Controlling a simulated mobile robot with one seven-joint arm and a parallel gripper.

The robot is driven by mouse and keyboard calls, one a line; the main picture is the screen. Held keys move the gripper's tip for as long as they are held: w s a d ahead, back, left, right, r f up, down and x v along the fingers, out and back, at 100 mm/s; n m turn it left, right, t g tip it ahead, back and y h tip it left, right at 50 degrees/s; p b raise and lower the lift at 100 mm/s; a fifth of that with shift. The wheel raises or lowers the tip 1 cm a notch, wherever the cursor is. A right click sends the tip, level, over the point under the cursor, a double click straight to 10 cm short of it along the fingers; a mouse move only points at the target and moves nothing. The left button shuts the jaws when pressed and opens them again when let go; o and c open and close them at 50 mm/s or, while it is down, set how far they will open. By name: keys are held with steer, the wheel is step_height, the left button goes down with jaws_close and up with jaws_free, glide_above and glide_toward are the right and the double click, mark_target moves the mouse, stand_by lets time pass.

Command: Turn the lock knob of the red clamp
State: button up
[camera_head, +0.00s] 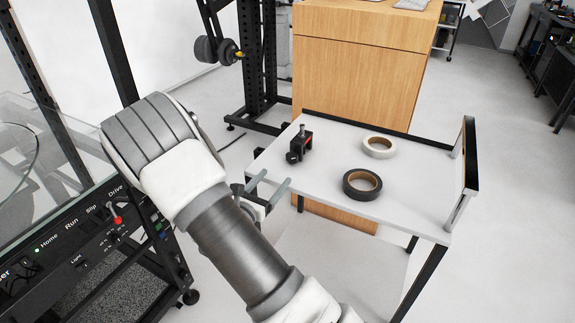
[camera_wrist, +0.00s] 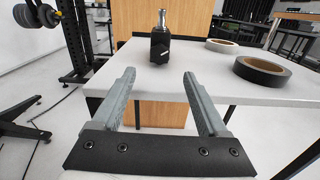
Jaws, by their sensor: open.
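The clamp (camera_head: 302,144) is a small black block with red on its side and a metal post on top. It stands upright on the white table (camera_head: 330,150), near the table's left end. A round black knob (camera_head: 292,157) shows low on its near left side. In the wrist view the clamp (camera_wrist: 160,48) is straight ahead, between and beyond the fingers, and little red shows there. My gripper (camera_head: 270,184) is open and empty at the table's near left edge, apart from the clamp. In the wrist view both fingers of my gripper (camera_wrist: 158,85) are spread wide.
A black tape roll (camera_head: 362,185) and a white tape roll (camera_head: 379,147) lie right of the clamp. A wooden cabinet (camera_head: 360,60) stands behind the table. A black-framed machine with a control panel (camera_head: 75,255) is at the left. The tabletop between gripper and clamp is clear.

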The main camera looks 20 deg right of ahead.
mark_target(291, 159)
steer(key=b+x, duration=0.1)
steer(key=x, duration=0.8)
